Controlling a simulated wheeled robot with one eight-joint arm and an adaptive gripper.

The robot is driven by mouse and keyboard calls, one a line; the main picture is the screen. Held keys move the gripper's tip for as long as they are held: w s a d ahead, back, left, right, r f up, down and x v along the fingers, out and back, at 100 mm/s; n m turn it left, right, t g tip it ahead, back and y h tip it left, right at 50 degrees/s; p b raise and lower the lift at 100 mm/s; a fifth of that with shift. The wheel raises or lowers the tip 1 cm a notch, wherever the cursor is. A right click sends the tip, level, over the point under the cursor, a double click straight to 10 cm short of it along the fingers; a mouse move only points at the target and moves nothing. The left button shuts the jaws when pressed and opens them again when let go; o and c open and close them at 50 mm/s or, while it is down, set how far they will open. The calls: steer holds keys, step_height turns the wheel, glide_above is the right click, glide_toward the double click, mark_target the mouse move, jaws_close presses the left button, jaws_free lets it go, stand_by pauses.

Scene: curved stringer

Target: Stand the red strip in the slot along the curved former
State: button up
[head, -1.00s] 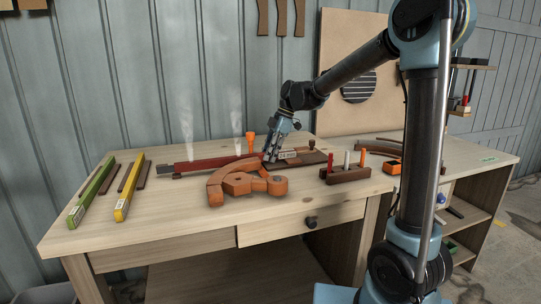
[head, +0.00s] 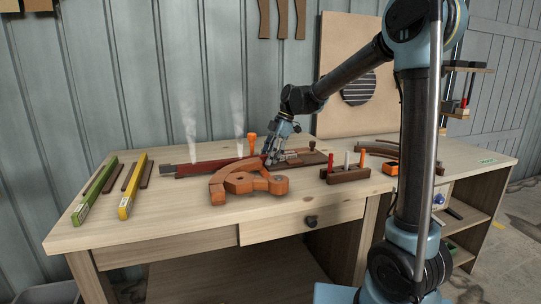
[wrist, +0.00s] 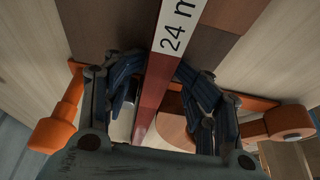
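The red strip (head: 208,165) lies lengthwise at the back of the bench, over a dark base. In the wrist view the red strip (wrist: 157,82) runs between my fingers and bears a white "24 m" label. My gripper (head: 270,160) points down at the strip's right part. The curved orange-brown former (head: 240,183) lies just in front of the strip. The slot is too small to make out.
Green (head: 95,192) and yellow (head: 132,187) levels lie at the left. A wooden block with pegs (head: 345,175) and an orange item (head: 391,168) stand to the right. An orange knob (head: 252,139) rises behind the strip. The bench front (head: 190,222) is clear.

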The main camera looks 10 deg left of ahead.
steer(key=shift+w+f, duration=0.45)
steer(key=shift+w, duration=0.1)
steer(key=shift+s+d+r, duration=0.1)
steer(key=shift+r, duration=0.1)
steer(key=shift+s+r, duration=0.1)
steer(key=shift+r, duration=0.05)
steer(key=shift+r, duration=0.1)
